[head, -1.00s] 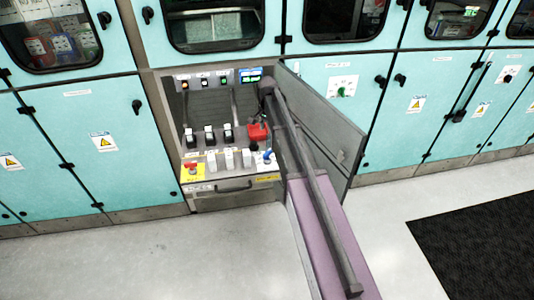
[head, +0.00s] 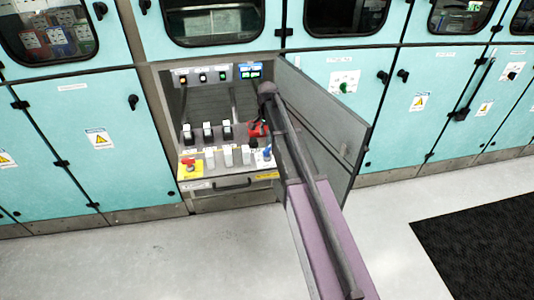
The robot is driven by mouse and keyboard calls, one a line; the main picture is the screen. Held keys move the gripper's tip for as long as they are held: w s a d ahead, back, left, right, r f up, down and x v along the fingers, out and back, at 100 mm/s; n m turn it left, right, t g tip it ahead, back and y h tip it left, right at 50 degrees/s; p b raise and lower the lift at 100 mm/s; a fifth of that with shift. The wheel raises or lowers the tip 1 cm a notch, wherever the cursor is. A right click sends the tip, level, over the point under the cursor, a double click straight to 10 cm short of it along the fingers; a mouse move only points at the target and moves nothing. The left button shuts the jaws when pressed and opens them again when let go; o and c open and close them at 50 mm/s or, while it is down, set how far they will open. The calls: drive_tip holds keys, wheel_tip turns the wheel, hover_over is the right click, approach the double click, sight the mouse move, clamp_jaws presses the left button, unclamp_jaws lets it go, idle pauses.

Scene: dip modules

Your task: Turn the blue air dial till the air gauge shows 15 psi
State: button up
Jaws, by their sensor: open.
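The blue air dial (head: 267,152) is small and sits at the right end of the white sloped shelf inside the open cabinet. My gripper (head: 259,131), red and dark, is just above and slightly left of the dial, near the cabinet's right side. It appears open and apart from the dial. Its fingers are too small to make out well. A small lit display (head: 250,70) with blue and green readouts is at the top right of the panel. Its figures are too small to read, and I cannot tell which is the air gauge.
A red knob on a yellow plate (head: 191,166) sits at the shelf's left. Several white blocks (head: 228,156) stand between it and the dial. Black switches (head: 208,132) line the back panel. The open grey door (head: 330,125) stands close right of my arm. The floor in front is clear.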

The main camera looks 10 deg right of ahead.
sight(267, 148)
drive_tip(key=shift+f+b, duration=4)
drive_tip(key=shift+f, duration=0.3)
clamp_jaws()
